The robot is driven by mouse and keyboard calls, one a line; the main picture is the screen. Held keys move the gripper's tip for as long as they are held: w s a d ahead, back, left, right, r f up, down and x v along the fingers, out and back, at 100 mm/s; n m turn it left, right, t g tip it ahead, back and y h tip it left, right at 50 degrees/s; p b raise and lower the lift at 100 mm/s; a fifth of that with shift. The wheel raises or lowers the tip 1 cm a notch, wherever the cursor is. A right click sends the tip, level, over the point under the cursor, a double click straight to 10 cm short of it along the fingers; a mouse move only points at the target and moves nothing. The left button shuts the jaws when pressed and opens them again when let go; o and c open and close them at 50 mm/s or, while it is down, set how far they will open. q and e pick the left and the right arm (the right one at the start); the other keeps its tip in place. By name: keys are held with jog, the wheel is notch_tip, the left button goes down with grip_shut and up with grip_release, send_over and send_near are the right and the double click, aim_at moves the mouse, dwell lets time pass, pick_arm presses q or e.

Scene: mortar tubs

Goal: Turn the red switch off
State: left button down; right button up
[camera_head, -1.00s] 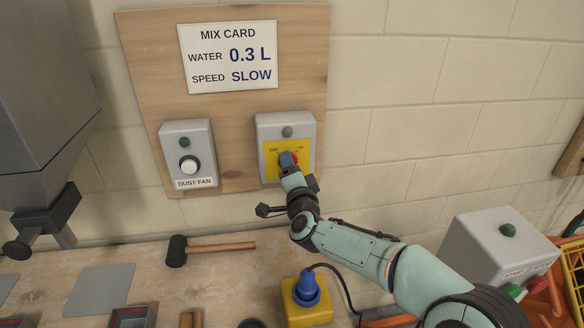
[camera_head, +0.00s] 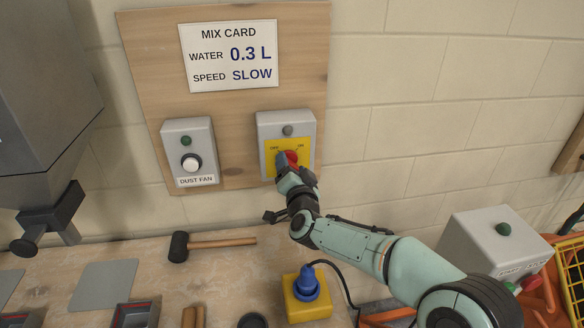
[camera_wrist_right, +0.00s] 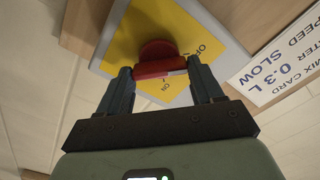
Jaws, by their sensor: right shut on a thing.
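The red switch (camera_head: 292,157) is a rotary knob with a bar handle, on a yellow plate (camera_head: 270,151) marked OFF at left and ON at right. The plate is on a grey box (camera_head: 265,125) on the wooden board. The handle's exact angle is hard to tell. My left gripper is not in view.
A dust fan box (camera_head: 187,133) with a white button is to the left, under the mix card (camera_head: 230,55). A mallet (camera_head: 215,242) and a yellow socket block with a blue plug (camera_head: 307,285) are on the bench. Another grey control box (camera_head: 490,245) stands at right.

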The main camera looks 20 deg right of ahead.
jog(key=o, duration=1.1)
jog(key=shift+c, duration=0.2)
jog(key=b+v, duration=0.2)
jog(key=v, duration=1.1)
jog(key=shift+s, duration=0.2)
